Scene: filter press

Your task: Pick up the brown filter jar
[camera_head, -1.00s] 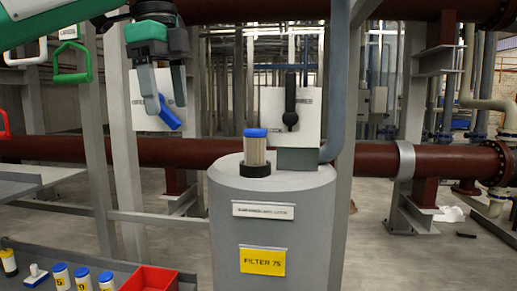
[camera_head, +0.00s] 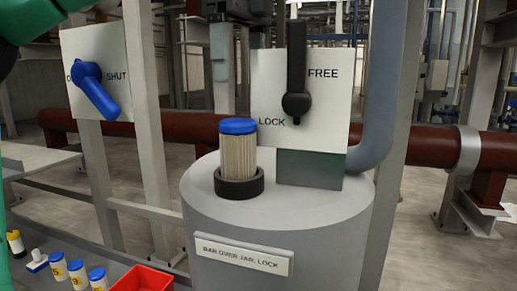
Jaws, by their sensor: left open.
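A tan-brown, ribbed filter jar (camera_head: 238,158) with a blue lid stands upright in a black collar (camera_head: 239,183) on top of the grey tank (camera_head: 205,208). My left gripper (camera_head: 239,55) shows near the top, as a dark body with grey upright parts that look like its fingers. It is open and above the jar in the picture, apart from the lid. Its outline blends with the grey structure, and its depth is unclear. The green left arm (camera_head: 25,18) comes in at the upper left. My right gripper is not in view.
A FREE/LOCK panel (camera_head: 325,85) with an upright black lever (camera_head: 296,70) stands right of the jar. A SHUT panel (camera_head: 80,48) with a blue lever (camera_head: 98,92) is at left. Small blue-lidded jars (camera_head: 77,274) and a red bin (camera_head: 145,281) are lower left.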

